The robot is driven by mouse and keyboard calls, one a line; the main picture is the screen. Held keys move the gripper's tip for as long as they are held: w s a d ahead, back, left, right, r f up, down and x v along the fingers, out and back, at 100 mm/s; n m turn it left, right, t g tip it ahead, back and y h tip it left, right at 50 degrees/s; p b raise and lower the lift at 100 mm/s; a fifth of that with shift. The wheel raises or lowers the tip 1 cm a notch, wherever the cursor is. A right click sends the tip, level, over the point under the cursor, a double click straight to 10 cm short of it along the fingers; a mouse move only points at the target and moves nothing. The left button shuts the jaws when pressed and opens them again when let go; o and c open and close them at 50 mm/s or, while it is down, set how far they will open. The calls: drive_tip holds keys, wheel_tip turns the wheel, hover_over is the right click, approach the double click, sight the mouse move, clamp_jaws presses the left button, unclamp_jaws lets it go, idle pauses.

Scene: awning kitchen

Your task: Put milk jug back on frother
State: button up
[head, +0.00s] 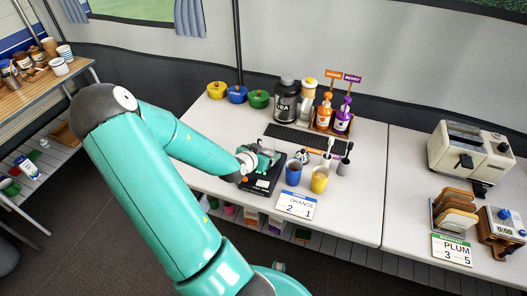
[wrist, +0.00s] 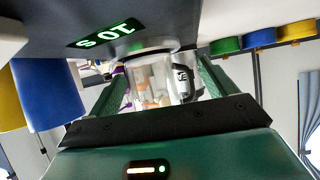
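My gripper (head: 264,158) is at the black frother (head: 260,186) on the left part of the white table. In the wrist view, which is upside down, a clear jug (wrist: 150,78) stands between the two green fingers (wrist: 158,88). The fingers flank its sides and appear to touch them. The jug's base is at or very close to the round plate of the frother, whose dark body with a lit green display (wrist: 105,33) shows above it. Whether the base is fully seated I cannot tell. In the head view the jug is mostly hidden by my gripper.
A blue cup (head: 293,173) and a yellow cup (head: 319,180) stand just right of the frother. A small silver vessel (head: 303,156) is behind them. An order card (head: 298,205) is in front. Bottles, a dark mat (head: 293,137) and coloured pots (head: 237,94) are behind.

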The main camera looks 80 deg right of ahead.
drive_tip(key=shift+o, duration=0.3)
drive_tip(key=shift+r, duration=0.3)
drive_tip(key=v, duration=1.2)
drive_tip(key=shift+f, duration=0.1)
